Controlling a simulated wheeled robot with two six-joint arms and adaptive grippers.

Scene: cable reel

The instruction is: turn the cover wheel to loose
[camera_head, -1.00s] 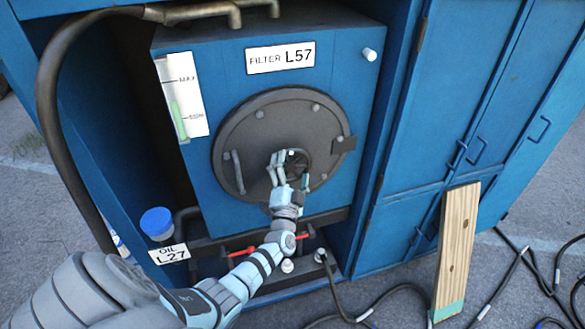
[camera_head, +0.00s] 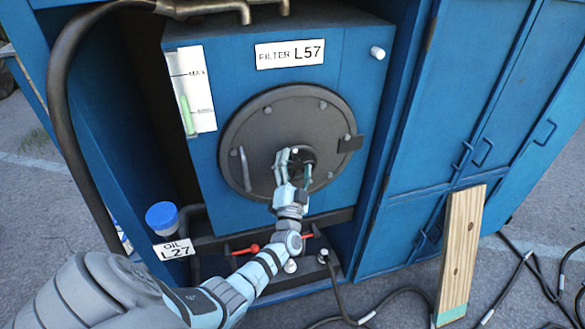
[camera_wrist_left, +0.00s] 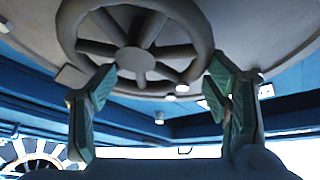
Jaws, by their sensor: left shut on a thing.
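The round dark cover (camera_head: 256,135) sits on the blue filter box, under the white "FILTER L57" label. A small dark wheel stands at its middle, mostly behind my left gripper (camera_head: 293,162). In the left wrist view the spoked wheel (camera_wrist_left: 136,62), with a round hub, shows above my left gripper (camera_wrist_left: 163,82). The two teal-padded fingers lie at either side of the wheel's near rim, shut on the wheel; the exact contact is hard to see. My right gripper is not in view.
A light gauge (camera_head: 192,90) with a green column is at the box's left. A blue-capped container (camera_head: 162,217) and red handles (camera_head: 246,249) sit low. A wooden plank (camera_head: 459,255) leans at the right, with black cables on the ground.

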